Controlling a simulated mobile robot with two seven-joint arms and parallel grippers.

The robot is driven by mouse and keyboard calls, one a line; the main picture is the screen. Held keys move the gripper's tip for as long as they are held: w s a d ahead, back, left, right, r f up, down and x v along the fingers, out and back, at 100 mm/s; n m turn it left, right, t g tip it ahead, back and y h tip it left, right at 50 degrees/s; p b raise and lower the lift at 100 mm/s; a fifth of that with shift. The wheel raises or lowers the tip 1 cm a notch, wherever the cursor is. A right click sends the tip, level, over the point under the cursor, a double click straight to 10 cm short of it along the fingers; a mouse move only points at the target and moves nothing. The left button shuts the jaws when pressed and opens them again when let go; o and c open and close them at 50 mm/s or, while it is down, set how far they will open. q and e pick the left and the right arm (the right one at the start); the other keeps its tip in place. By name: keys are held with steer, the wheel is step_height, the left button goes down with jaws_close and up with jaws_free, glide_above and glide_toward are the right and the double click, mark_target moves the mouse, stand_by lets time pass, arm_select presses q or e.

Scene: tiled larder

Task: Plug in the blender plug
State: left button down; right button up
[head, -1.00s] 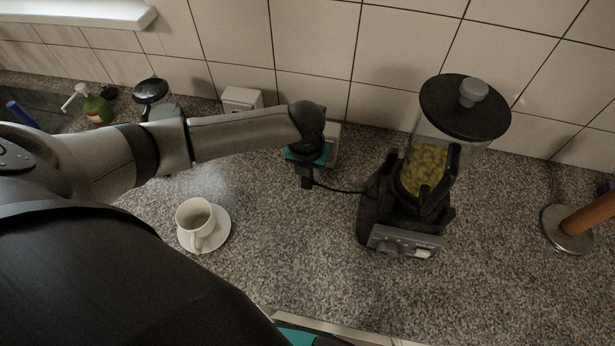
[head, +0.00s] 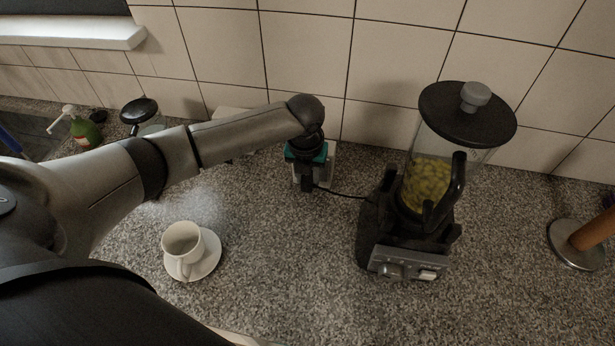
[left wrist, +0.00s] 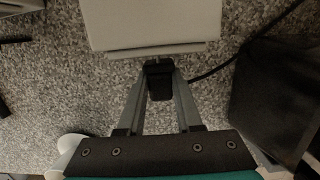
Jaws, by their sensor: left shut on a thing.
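The black blender plug (left wrist: 160,80) is between the fingers of my left gripper (left wrist: 160,84), which is shut on it. In the head view my left gripper (head: 308,184) is low over the counter, left of the blender. A white socket box (left wrist: 152,24) is straight ahead of the plug in the left wrist view. It also shows beside my gripper in the head view (head: 328,167), partly hidden. The plug's front is at or close to the box's near face; I cannot tell if it is inserted. The blender (head: 410,220) stands upright, its black cord (head: 345,192) running to the gripper. My right gripper is out of view.
A white cup (head: 184,243) on a saucer (head: 208,262) stands at the front left. A second white box (head: 232,114) is partly behind my arm. A green bottle (head: 86,133) is far left and a roll holder (head: 578,250) far right. The tiled wall closes the back.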

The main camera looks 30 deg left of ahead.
mark_target(307, 181)
arm_select(q)
steer(key=shift+p, duration=0.95)
stand_by(1.6)
steer(key=shift+w+a+b, duration=0.15)
steer(key=shift+w+b, duration=0.2)
steer(key=shift+w, duration=0.25)
stand_by(0.4)
steer(key=c, duration=0.5)
jaws_free()
steer(key=shift+r, duration=0.1)
step_height(307, 181, up, 15)
steer(key=s, duration=0.2)
steer(key=shift+s+d+p, duration=0.15)
steer(key=shift+d+p, duration=0.15)
steer(key=shift+p, duration=0.1)
steer(key=shift+s, duration=0.1)
